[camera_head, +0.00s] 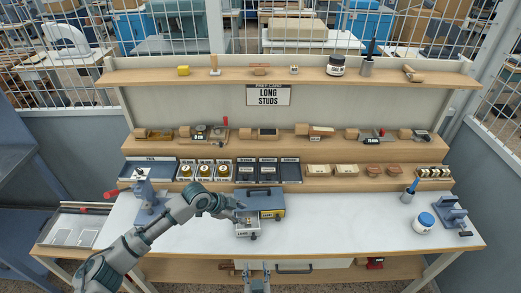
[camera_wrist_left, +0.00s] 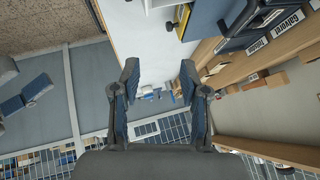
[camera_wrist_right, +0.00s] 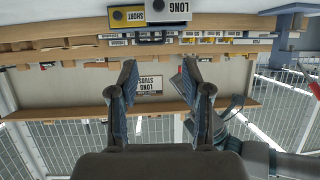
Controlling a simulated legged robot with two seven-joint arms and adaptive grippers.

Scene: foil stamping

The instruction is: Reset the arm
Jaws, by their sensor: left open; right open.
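My left arm reaches in from the lower left in the head view. Its gripper (camera_head: 236,207) is above the bench, beside the grey bin labelled LONG (camera_head: 247,229) and the blue and yellow box (camera_head: 267,205). In the left wrist view the jaws (camera_wrist_left: 159,82) are spread with nothing between them. My right gripper (camera_head: 256,283) is at the bottom centre of the head view, in front of the bench edge. In the right wrist view its jaws (camera_wrist_right: 159,78) are spread and empty. That view also shows the LONG bin (camera_wrist_right: 168,12) and the yellow SHORT face (camera_wrist_right: 128,17).
The white bench top (camera_head: 340,225) is mostly clear right of centre. A blue-lidded jar (camera_head: 424,223) and a press (camera_head: 452,213) stand at the right. Another press (camera_head: 149,200) stands left, close to my left arm. Stepped shelves (camera_head: 330,146) with trays and tools rise behind.

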